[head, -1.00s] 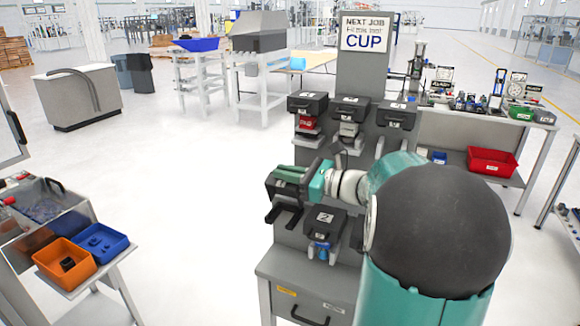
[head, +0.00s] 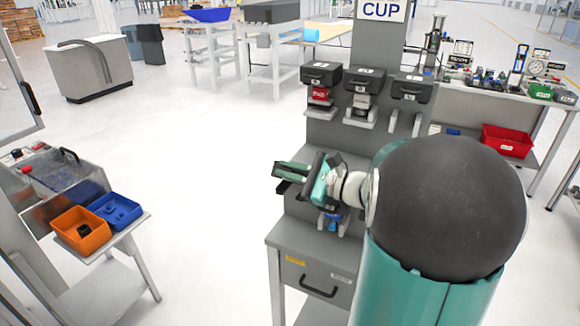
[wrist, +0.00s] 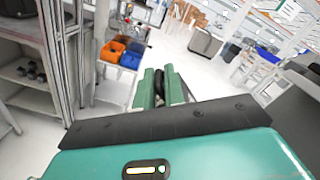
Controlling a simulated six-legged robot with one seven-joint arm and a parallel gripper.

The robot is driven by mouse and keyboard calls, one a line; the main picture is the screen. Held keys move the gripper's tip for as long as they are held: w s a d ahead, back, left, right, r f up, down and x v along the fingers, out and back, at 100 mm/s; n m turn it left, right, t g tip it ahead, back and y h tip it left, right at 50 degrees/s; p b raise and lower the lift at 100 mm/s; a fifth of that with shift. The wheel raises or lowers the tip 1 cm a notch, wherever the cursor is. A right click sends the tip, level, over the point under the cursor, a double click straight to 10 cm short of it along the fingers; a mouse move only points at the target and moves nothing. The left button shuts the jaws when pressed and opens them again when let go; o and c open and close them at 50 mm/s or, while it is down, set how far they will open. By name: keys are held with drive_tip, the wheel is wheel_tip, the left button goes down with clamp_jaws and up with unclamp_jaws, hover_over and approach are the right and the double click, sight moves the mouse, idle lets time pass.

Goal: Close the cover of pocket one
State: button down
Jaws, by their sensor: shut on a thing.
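My gripper (head: 278,171), with green fingers, is at the lower left pocket on the grey stand (head: 325,255). The wrist view shows its two fingers (wrist: 161,72) close together with a black, curved, handle-like piece (wrist: 159,88) between them. This looks like the handle of the lower left pocket's cover, taken as pocket one; no number on it is readable. A dark part of that pocket (head: 283,188) shows just under the fingers. My gripper hides most of the cover, so its angle cannot be told. A blue item (head: 333,223) shows under my wrist in the neighbouring pocket.
Three black pocket covers (head: 321,75) line the stand's upper row, with a red item (head: 320,94) under the left one. An orange bin (head: 81,229) and a blue bin (head: 114,210) stand on a side table at left. Open floor lies between.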

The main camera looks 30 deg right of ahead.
drive_tip(key=shift+f, duration=0.15)
drive_tip(key=c, duration=1.5)
unclamp_jaws()
drive_tip(key=shift+c, duration=0.2)
drive_tip(key=shift+d, duration=0.1)
drive_tip(key=v, duration=1.3)
drive_tip(key=shift+s, duration=0.35)
